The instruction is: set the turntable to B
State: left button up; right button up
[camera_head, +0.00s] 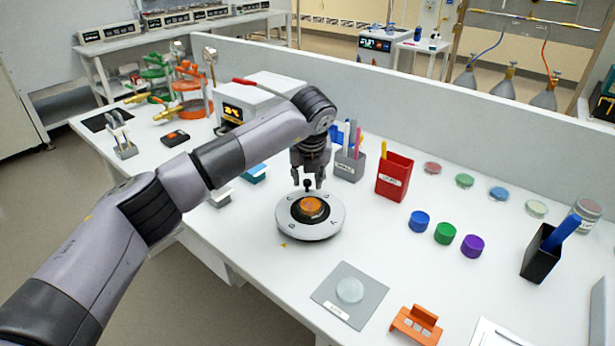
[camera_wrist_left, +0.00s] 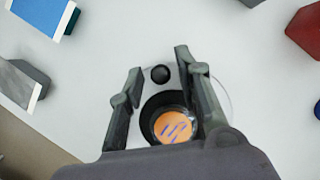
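The turntable (camera_head: 312,231) is a round white disc on the bench with letters around its top and an orange-topped dish (camera_head: 311,207) in a black holder at its middle. A black knob (camera_head: 308,186) stands at its far edge. The letter B seems to be on the near left of the disc, towards a small orange mark (camera_head: 283,245) on the bench; the letters are small. My left gripper (camera_head: 308,183) is over the far edge, fingers apart. In the left wrist view the knob (camera_wrist_left: 160,74) shows between the open fingertips (camera_wrist_left: 160,66); contact cannot be told. My right gripper is out of view.
A grey pen holder (camera_head: 349,167) and a red bin (camera_head: 394,178) stand behind the turntable. Blue, green and purple pots (camera_head: 445,233) are to the right. A grey pad with a pale disc (camera_head: 350,291) and an orange rack (camera_head: 416,325) lie in front. Bench around the turntable is clear.

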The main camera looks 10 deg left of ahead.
pick_arm(q)
jog(key=shift+o, duration=0.2)
jog(key=shift+f, duration=0.1)
jog(key=v, duration=1.2)
jog(key=shift+d+f, duration=0.1)
